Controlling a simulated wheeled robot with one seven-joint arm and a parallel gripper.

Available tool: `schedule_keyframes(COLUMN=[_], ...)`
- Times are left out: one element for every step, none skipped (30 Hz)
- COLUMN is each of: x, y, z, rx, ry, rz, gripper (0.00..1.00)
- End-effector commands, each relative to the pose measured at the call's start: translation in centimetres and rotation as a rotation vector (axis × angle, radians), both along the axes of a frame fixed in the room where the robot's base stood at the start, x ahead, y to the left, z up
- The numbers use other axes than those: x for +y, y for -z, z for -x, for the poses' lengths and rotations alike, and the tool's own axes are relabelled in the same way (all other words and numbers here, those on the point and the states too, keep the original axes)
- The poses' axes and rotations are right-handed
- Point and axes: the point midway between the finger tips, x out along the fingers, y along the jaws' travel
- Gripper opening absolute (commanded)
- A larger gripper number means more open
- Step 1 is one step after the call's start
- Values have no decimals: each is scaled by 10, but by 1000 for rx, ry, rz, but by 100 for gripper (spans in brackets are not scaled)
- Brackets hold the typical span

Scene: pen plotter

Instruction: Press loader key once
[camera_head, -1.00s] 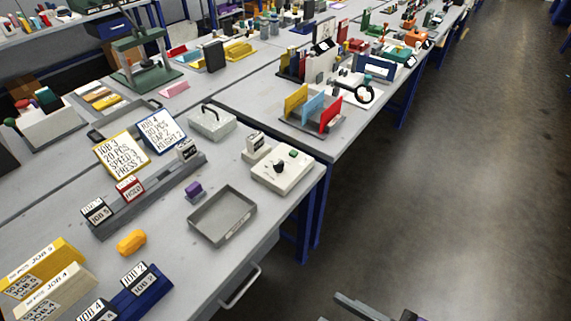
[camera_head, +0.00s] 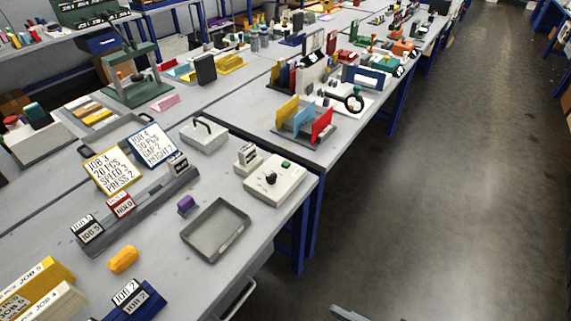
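A white control box (camera_head: 262,192) sits near the right front edge of the near table. It has a black knob (camera_head: 271,178) and a small green key (camera_head: 286,164) on its top. No label that names a loader key can be read. A small light block with a dark label (camera_head: 247,158) stands just behind the box. A grey piece at the bottom edge (camera_head: 347,314) looks like part of my gripper. It is below and to the right of the table, far from the box, and mostly cut off. Whether it is open or shut does not show.
A grey tray (camera_head: 216,229), a purple block (camera_head: 186,205) and a yellow lump (camera_head: 123,259) lie left of the box. A rack with red, yellow and blue panels (camera_head: 307,130) stands behind it. The floor (camera_head: 420,210) to the right is clear.

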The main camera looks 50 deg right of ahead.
Motion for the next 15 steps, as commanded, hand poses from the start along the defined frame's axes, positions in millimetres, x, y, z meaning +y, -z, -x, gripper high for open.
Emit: schedule_keyframes(x=[0,0,0,0,0,0,0,0,0,0,0,0,0,0,0], y=[0,0,0,0,0,0,0,0,0,0,0,0,0,0,0], z=[0,0,0,0,0,0,0,0,0,0,0,0,0,0,0], rx=[0,0,0,0,0,0,0,0,0,0,0,0,0,0,0], ry=[0,0,0,0,0,0,0,0,0,0,0,0,0,0,0], rz=[0,0,0,0,0,0,0,0,0,0,0,0,0,0,0], gripper=[34,34,34,34,34,34,34,28,20,14,8,0,0,0,0])
